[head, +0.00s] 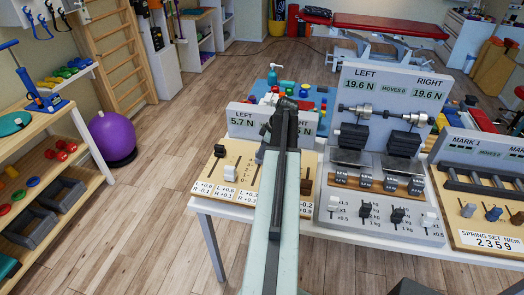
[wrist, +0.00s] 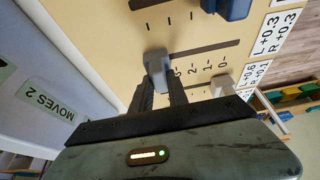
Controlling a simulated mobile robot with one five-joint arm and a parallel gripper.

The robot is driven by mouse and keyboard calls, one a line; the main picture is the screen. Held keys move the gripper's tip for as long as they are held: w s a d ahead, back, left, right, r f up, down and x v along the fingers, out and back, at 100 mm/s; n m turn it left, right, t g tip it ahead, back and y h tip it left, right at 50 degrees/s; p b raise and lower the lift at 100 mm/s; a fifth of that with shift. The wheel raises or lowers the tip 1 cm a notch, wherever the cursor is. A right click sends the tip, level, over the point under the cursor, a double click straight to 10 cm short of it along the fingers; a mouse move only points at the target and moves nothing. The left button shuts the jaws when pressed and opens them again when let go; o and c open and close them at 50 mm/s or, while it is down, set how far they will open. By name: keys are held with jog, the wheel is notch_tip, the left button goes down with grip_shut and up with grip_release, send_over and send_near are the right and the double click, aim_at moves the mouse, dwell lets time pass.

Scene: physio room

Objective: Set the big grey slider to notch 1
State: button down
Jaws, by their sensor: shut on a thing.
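The big grey slider (wrist: 157,72) stands on a tan board (wrist: 110,25) in the wrist view, at one end of its dark slot (wrist: 205,50). My gripper (wrist: 162,88) is shut on it, one finger on each side. The scale beside the slot shows 0, 1, 2 and 3. The slider is at the high-number end, near or past 3; its exact notch is partly hidden by the slider and a finger. In the head view my arm covers the middle of this board (head: 230,200), and I cannot make out the grip there.
In the wrist view a blue slider (wrist: 226,8) and a small pale slider (wrist: 222,84) stand close by. A grey display panel (wrist: 65,70) rises beside the board. In the head view a weight device (head: 385,100) stands right of my arm on the white table.

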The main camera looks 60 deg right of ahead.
jog(key=s+a, duration=0.1)
jog(key=a, duration=0.2)
jog(key=s+a, duration=0.1)
jog(key=a, duration=0.4)
jog(key=shift+s+a, duration=0.4)
jog(key=shift+d, duration=0.1)
jog(key=c, duration=1.3)
grip_release()
jog(key=p+v, duration=0.7)
jog(key=shift+s+d+r, duration=0.1)
jog(key=shift+r, duration=0.3)
